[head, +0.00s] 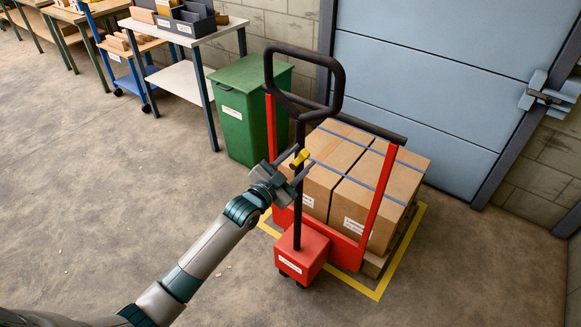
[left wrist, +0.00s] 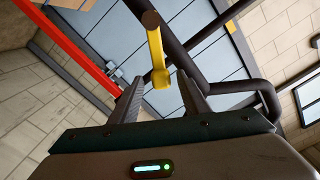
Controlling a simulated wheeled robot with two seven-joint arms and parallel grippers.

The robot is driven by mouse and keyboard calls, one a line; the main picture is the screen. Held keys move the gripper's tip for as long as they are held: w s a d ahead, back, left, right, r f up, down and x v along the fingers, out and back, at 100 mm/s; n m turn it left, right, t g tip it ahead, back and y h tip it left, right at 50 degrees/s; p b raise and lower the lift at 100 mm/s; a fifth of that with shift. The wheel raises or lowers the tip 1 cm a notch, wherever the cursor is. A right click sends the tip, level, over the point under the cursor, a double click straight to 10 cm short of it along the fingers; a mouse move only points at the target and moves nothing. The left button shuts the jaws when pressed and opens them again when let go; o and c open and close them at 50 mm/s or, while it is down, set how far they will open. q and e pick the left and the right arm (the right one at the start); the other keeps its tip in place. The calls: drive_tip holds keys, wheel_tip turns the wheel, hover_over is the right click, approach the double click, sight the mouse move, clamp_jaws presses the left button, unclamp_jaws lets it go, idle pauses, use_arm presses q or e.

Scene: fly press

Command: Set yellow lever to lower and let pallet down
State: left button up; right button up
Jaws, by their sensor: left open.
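The yellow lever (head: 300,159) sits on the black handle post of the red pallet truck (head: 302,254), below the looped handle (head: 333,80). My left gripper (head: 294,168) is open at the lever, with its fingers pointing toward it. In the left wrist view the yellow lever (left wrist: 157,58) hangs between the tips of my open left gripper (left wrist: 160,95), and I see no firm contact. The pallet (head: 374,264) carries several strapped cardboard boxes (head: 335,165) and stands on the truck's forks, which are mostly hidden. My right gripper is not in view.
A yellow floor outline (head: 395,262) surrounds the pallet. A green bin (head: 243,110) stands behind the truck on the left, beside a white table (head: 178,30). A blue-grey door (head: 420,80) is behind the boxes. The floor at left and front is clear.

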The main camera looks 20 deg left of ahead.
use_arm(q)
drive_tip(key=shift+s+a+f, duration=0.1)
drive_tip(key=shift+s+a, duration=0.05)
drive_tip(key=shift+s, duration=0.2)
drive_tip(key=b+v, duration=0.3)
drive_tip(key=v, duration=1.3)
drive_tip(key=shift+s, duration=0.3)
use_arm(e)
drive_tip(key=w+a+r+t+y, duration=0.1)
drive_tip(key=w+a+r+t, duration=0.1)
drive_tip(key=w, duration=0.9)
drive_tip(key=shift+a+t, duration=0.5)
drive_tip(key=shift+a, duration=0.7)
use_arm(q)
drive_tip(key=shift+a, duration=0.1)
